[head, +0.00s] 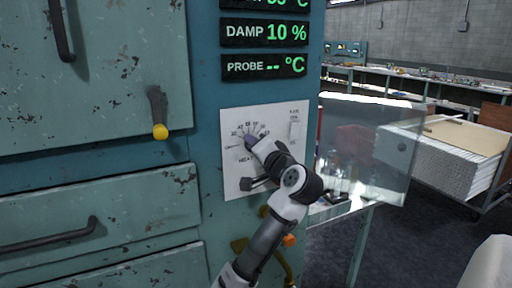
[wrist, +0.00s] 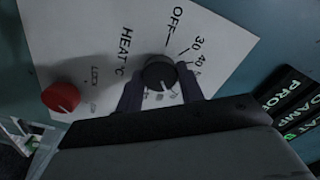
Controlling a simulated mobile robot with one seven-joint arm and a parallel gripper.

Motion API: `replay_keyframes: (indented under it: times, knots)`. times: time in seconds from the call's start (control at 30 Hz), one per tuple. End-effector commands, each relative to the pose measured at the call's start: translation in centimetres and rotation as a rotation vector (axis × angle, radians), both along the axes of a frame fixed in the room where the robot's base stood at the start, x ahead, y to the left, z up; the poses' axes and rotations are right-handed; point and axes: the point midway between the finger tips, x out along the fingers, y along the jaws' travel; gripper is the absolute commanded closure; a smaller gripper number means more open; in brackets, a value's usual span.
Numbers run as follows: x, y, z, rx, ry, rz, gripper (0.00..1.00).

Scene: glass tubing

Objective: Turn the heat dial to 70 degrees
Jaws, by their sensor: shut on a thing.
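The heat dial (wrist: 158,75) is a dark round knob on a white panel (wrist: 95,30), which also shows in the head view (head: 235,120). The panel reads HEAT °C, with OFF, 30 and 40 legible; other numbers are hidden by my gripper. My gripper (wrist: 160,85) is shut on the dial, one dark finger on each side. A pale mark shows on the dial's lower part, but its exact setting cannot be read. In the head view my gripper (head: 251,142) reaches the panel and mostly covers the dial.
A red knob (wrist: 61,97) sits beside the dial, near the word LOCK. Above the panel, displays read DAMP 10 % (head: 265,33) and PROBE -- °C (head: 264,66). A yellow-tipped lever (head: 159,131) is at left. A clear pane (head: 385,130) stands at right.

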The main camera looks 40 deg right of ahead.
Motion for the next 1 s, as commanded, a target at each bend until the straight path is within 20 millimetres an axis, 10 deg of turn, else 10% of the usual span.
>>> replay_keyframes:
  times: [0.23,0.27,0.43,0.77,1.0]
  knots:
    - [0.0,0.0,-0.1,0.001,0.002,0.000,0.85]
    - [0.0,0.0,-0.1,0.001,0.002,0.000,0.61]
    - [0.0,0.0,-0.1,0.000,0.001,-0.001,0.41]
    - [-0.4,0.0,-0.1,-0.001,0.000,-0.001,0.41]
    - [-4.1,0.8,-0.3,-0.003,-0.002,-0.004,0.41]
